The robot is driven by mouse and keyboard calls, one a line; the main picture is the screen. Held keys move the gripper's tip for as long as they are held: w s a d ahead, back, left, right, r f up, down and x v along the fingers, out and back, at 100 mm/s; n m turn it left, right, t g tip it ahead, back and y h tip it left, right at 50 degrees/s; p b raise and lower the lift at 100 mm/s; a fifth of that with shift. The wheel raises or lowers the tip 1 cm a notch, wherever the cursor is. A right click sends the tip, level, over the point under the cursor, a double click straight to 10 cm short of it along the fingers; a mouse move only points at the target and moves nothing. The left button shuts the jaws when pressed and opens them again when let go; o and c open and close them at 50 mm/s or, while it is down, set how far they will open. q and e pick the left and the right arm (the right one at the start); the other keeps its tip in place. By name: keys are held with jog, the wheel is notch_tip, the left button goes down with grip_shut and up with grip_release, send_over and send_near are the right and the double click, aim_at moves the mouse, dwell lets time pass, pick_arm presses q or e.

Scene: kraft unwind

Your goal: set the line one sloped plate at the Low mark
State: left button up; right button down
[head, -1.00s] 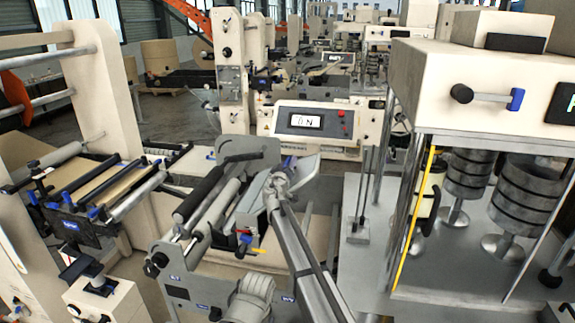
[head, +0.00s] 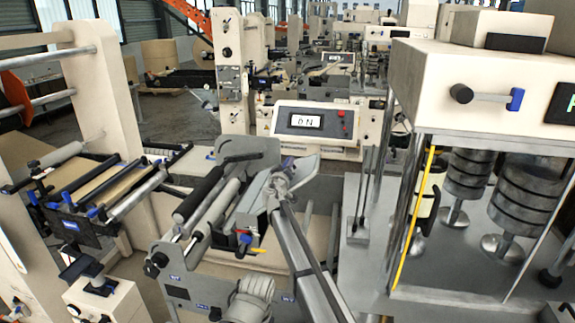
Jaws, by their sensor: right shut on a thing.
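The sloped plate (head: 252,203) is a grey tilted plate beside the rollers of the near machine, in the middle of the head view. My right gripper (head: 276,184) is at its upper right edge, shut on it as far as I can see; my gripper's body hides the exact contact. A blue knob (head: 244,239) with a yellow pointer (head: 257,250) shows at the plate's lower end. I cannot read a Low mark. My left gripper is not in view.
A black roller (head: 198,195) and a pale roller lie left of the plate. A display panel (head: 313,121) stands behind. A cabinet (head: 470,85) with posts and stacked metal cylinders stands at right. A web guide frame (head: 95,190) is at left.

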aim_at(294, 167)
jog(key=shift+f, duration=0.1)
dwell(0.7)
jog(key=d+f+b, duration=0.2)
jog(key=shift+s+f+b, duration=0.25)
jog(key=shift+s+b, duration=0.1)
jog(key=shift+r, duration=0.15)
jog(key=c, duration=0.7)
grip_release()
jog(key=v, duration=0.8)
jog(key=shift+w, duration=0.1)
